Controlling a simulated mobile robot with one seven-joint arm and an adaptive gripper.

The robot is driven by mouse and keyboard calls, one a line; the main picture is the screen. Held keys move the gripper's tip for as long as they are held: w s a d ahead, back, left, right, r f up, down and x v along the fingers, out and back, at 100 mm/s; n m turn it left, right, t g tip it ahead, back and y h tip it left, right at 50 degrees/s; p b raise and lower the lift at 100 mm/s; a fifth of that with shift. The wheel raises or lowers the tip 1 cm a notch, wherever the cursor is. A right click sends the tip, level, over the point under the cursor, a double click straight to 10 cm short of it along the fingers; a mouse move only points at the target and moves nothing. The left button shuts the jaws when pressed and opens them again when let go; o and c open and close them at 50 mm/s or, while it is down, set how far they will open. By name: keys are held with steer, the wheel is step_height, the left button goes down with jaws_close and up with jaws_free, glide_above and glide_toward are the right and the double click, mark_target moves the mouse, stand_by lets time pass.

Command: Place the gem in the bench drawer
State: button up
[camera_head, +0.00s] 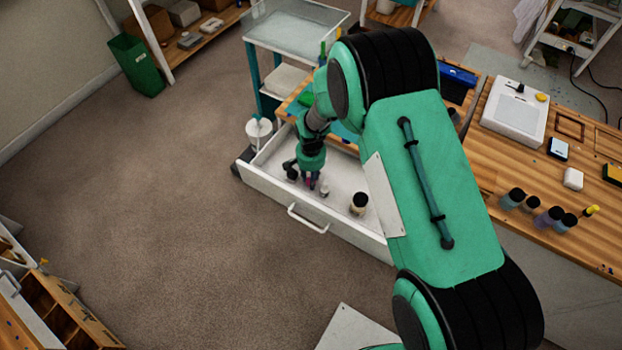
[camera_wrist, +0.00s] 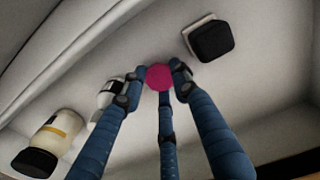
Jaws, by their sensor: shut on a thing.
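The gem (camera_wrist: 159,77) is a small magenta piece between my fingertips in the wrist view. My gripper (camera_head: 310,182) is shut on it and reaches down inside the open bench drawer (camera_head: 265,177). In the wrist view my gripper (camera_wrist: 157,82) shows blue fingers around the gem, with the pale drawer floor behind. I cannot tell whether the gem touches the floor. In the head view the gem is too small to make out clearly.
In the drawer, a black-capped jar (camera_head: 359,204), a small white bottle (camera_head: 324,190) and a dark-topped item (camera_wrist: 211,40) stand near my gripper. The drawer's front has a white handle (camera_head: 308,219). The wooden bench (camera_head: 485,140) holds several jars at the right.

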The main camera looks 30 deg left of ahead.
steer(key=shift+f, duration=0.1)
steer(key=o, duration=1)
step_height(320, 180, up, 12)
steer(key=shift+r+p, duration=0.1)
steer(key=shift+p, duration=1.05)
